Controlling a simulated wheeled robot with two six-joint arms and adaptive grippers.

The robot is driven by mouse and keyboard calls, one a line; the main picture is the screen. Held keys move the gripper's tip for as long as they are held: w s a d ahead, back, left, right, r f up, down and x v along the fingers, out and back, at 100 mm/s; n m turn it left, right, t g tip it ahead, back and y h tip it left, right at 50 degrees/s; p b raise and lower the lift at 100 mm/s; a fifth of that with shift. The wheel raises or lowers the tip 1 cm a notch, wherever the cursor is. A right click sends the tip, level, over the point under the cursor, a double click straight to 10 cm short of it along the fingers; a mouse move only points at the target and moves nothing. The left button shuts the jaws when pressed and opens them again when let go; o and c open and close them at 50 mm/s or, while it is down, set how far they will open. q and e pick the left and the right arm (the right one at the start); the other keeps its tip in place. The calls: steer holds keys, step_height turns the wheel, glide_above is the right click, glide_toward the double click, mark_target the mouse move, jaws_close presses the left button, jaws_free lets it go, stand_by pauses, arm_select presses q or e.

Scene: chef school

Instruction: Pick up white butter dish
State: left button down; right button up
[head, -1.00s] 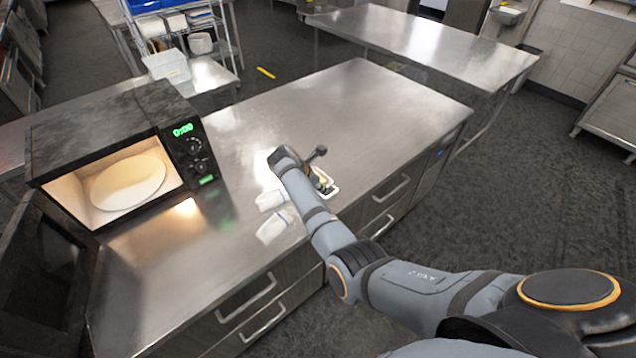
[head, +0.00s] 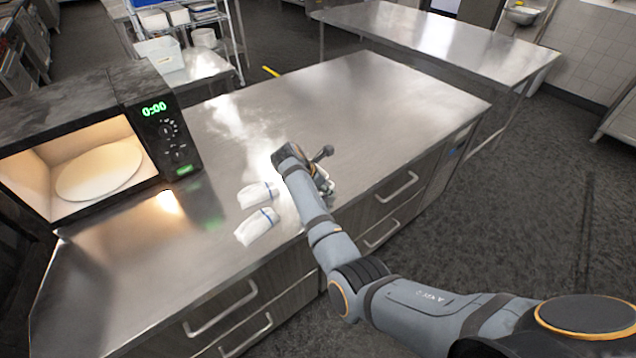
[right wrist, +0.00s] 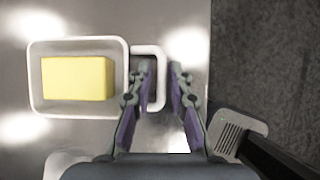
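The white butter dish (right wrist: 122,106) lies on the steel counter with a yellow block of butter (right wrist: 78,79) in it, in the right wrist view. Its loop handle (right wrist: 148,49) points right, towards my right gripper (right wrist: 161,70). The two fingers are apart, and the outer bar of the handle shows between their tips. I cannot tell whether either finger touches it. In the head view my right gripper (head: 322,178) is low over the counter near its front edge and hides most of the dish. My left gripper is not in view.
Two white items with blue bands (head: 257,194) (head: 257,227) lie left of my right gripper. An open, lit microwave (head: 85,145) with a plate inside stands at the left. The counter (head: 350,95) behind the gripper is clear. Drawers with handles (head: 398,187) line its front.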

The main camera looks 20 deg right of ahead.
steer(key=shift+s+a+r, duration=0.2)
steer(key=shift+s, duration=0.05)
steer(key=shift+c, duration=0.4)
steer(key=shift+a, duration=0.1)
steer(key=shift+c, duration=1.2)
jaws_close()
